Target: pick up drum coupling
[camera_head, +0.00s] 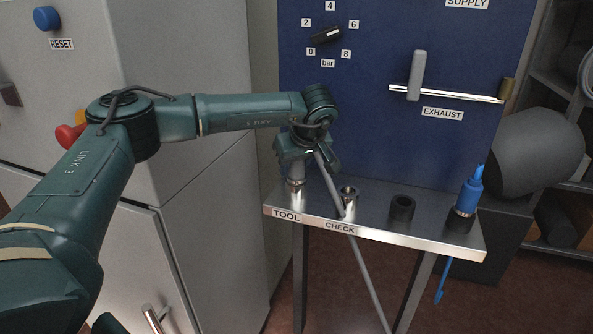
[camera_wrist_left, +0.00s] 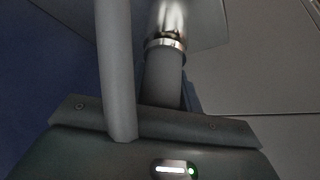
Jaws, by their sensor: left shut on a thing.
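My left gripper (camera_head: 296,160) is over the TOOL end of a narrow metal shelf (camera_head: 375,226). It is shut on the grey drum coupling (camera_head: 295,171), mostly hidden by the gripper in the head view. In the left wrist view the coupling (camera_wrist_left: 164,78) is a grey cylinder with a shiny metal ring at its far end, in line with a bright metal socket. I cannot tell whether it is seated or clear. A grey hose (camera_head: 366,268) runs from the gripper down across the shelf front; it also passes close by in the left wrist view (camera_wrist_left: 115,65). My right gripper is out of view.
A metal socket (camera_head: 348,196) stands by the CHECK label, and an empty black socket (camera_head: 402,208) is further right. A blue coupling (camera_head: 468,192) stands at the shelf's right end. Behind is a blue panel (camera_head: 375,130); a grey cabinet (camera_head: 210,180) is at left.

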